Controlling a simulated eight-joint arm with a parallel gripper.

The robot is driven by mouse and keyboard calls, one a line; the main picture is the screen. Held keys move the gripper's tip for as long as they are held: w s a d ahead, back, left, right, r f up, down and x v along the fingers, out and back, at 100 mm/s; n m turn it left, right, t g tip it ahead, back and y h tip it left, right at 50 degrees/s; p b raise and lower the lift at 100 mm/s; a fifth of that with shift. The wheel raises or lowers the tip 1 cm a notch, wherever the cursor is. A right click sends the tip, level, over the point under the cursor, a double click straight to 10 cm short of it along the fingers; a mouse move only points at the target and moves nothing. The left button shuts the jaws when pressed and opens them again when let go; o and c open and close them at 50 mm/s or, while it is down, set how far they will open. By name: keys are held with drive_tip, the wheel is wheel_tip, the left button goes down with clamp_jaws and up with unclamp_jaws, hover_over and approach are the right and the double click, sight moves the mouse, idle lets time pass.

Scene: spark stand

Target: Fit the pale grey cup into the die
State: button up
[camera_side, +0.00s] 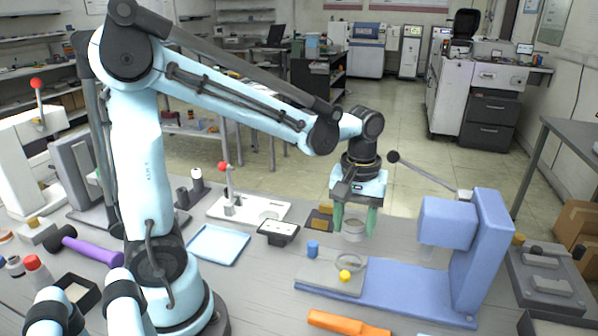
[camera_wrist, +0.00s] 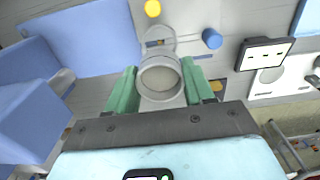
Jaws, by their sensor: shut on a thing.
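The pale grey cup (camera_side: 354,230) is between the green fingers of my gripper (camera_side: 354,221), which is shut on it. In the wrist view the cup (camera_wrist: 161,82) shows as a round open ring between the two fingertips (camera_wrist: 159,70). The cup looks upright. The die (camera_side: 351,262) is a round grey ring on the grey plate of the blue press. In the side view the cup is behind the die and apart from it. In the wrist view the die (camera_wrist: 157,36) is partly hidden behind the cup. The cup's exact height above the table is unclear.
The blue press (camera_side: 480,250) rises right of the die, its head overhanging. A yellow knob (camera_side: 345,275) and a blue cylinder (camera_side: 312,249) stand near the die. A small black device (camera_side: 278,231) and a light blue tray (camera_side: 218,245) lie left. An orange tool (camera_side: 345,323) lies in front.

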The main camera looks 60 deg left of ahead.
idle(0.3)
hover_over(350, 264)
drive_tip(key=shift+f, duration=2.9)
drive_tip(key=shift+s+f, duration=0.1)
drive_tip(key=shift+f, duration=0.75)
drive_tip(key=shift+r, duration=0.15)
idle(3.7)
